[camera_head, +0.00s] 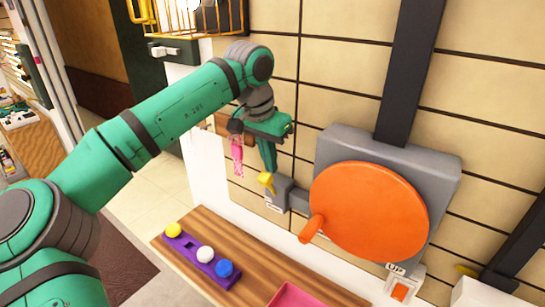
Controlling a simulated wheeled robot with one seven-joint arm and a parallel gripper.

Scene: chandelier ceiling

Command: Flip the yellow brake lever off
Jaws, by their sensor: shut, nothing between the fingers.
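The yellow brake lever (267,181) sticks up from a small grey box (281,194) on the tiled wall, just left of a large orange crank wheel (370,210). My gripper (269,167) points down with its green fingers shut and empty. Its tips are right above the lever in the picture. I cannot tell whether they touch it. The label below the lever is too small to read.
The wheel's orange handle (314,229) juts out at its lower left. Below is a wooden counter (262,262) with a purple strip (200,259) bearing yellow, white and blue balls, and a pink tray (300,296). A pink item (238,155) hangs beside my gripper.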

